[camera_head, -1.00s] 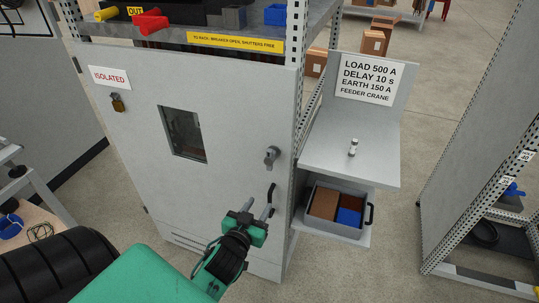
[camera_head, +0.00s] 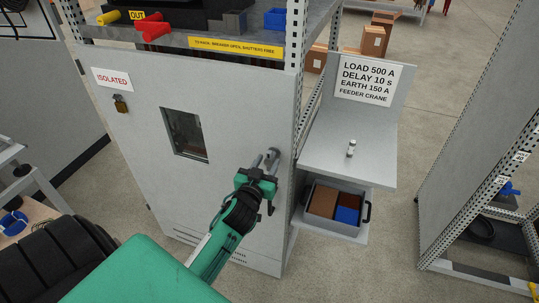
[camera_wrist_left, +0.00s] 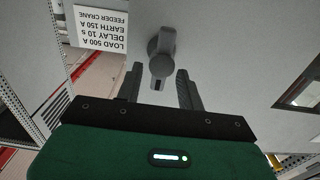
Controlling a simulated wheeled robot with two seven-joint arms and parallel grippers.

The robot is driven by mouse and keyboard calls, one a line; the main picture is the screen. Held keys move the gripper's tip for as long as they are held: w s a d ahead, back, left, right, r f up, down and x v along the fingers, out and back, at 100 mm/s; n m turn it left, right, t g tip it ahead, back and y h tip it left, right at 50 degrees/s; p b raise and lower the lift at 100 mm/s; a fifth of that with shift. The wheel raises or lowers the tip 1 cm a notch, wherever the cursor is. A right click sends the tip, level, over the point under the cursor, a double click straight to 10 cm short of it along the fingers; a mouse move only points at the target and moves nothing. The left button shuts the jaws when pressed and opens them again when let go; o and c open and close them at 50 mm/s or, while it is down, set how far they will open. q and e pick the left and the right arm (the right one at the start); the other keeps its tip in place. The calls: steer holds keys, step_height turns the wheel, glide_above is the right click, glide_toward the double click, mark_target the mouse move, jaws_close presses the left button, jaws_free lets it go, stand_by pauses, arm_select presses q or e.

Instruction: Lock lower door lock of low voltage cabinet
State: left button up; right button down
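The grey lower door (camera_head: 225,175) of the cabinet is closed flat in its frame. Its lock (camera_head: 272,154), a round grey knob with a short lever, sits near the door's right edge. My left gripper (camera_head: 263,165) is in front of the lock, its fingers partly covering it in the head view. In the left wrist view, the lock (camera_wrist_left: 161,55) lies just beyond and between the open fingertips (camera_wrist_left: 158,80); contact cannot be made out. My right gripper is not in view.
A padlock (camera_head: 120,103) hangs under the ISOLATED label (camera_head: 113,79). Right of the door, a grey shelf (camera_head: 325,160) holds a small white cylinder (camera_head: 351,148), with a bin (camera_head: 336,225) below. A perforated rack (camera_head: 480,190) stands farther right, with open floor between.

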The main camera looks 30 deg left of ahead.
arm_select(q)
steer(key=shift+x, duration=1.45)
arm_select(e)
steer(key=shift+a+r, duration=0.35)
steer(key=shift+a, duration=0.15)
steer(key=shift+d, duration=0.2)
arm_select(q)
jaws_close()
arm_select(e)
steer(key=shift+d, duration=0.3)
